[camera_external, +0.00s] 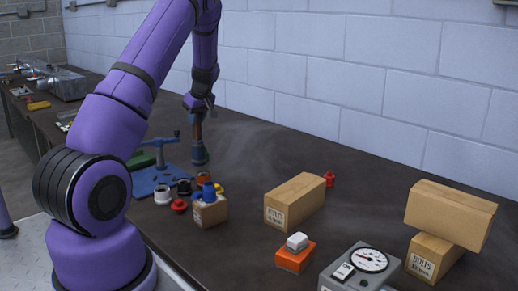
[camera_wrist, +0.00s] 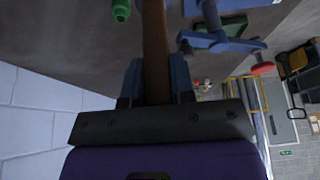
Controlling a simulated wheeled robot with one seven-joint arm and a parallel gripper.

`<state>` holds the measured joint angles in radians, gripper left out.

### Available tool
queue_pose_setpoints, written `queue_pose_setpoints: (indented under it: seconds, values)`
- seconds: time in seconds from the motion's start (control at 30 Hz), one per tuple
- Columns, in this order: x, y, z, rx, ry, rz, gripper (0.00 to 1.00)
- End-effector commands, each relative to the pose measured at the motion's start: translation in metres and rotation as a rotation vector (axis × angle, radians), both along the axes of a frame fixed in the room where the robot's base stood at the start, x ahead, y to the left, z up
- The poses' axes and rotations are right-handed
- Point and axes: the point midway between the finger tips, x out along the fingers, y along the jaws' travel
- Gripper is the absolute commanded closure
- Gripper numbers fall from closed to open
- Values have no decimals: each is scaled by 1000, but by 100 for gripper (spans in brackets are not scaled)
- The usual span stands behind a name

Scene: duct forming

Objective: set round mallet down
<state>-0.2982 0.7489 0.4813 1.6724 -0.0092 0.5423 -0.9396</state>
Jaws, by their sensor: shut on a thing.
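The round mallet hangs upright from my gripper (camera_external: 198,108), with its brown handle (camera_external: 197,128) up and its dark blue-grey round head (camera_external: 199,153) down. The head is at or just above the dark table; I cannot tell whether it touches. In the wrist view my gripper (camera_wrist: 156,82) has its two fingers shut on the brown handle (camera_wrist: 155,40).
Left of the mallet is a blue clamp stand (camera_external: 160,170) by a green piece (camera_external: 141,159). In front are several small fittings and a small box (camera_external: 210,212). A cardboard box (camera_external: 295,201) stands to the right. The table behind the mallet is clear.

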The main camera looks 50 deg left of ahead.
Motion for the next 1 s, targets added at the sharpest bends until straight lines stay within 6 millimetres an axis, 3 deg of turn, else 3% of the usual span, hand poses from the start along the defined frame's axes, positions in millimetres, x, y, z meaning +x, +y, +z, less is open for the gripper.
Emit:
queue_pose_setpoints:
  seconds: [0.27, 0.67, 0.7, 0.77, 0.8, 1.0]
  values:
    - [0, 0, -31, 0, 0, 0, 100]
    - [0, 0, -36, 1, 0, 0, 100]
    - [0, 0, -36, 0, 0, 0, 70]
    - [0, 0, -36, 0, 0, 0, 56]
    - [0, 0, -36, 0, 0, 0, 51]
    - [0, 0, -36, 0, 0, 0, 51]
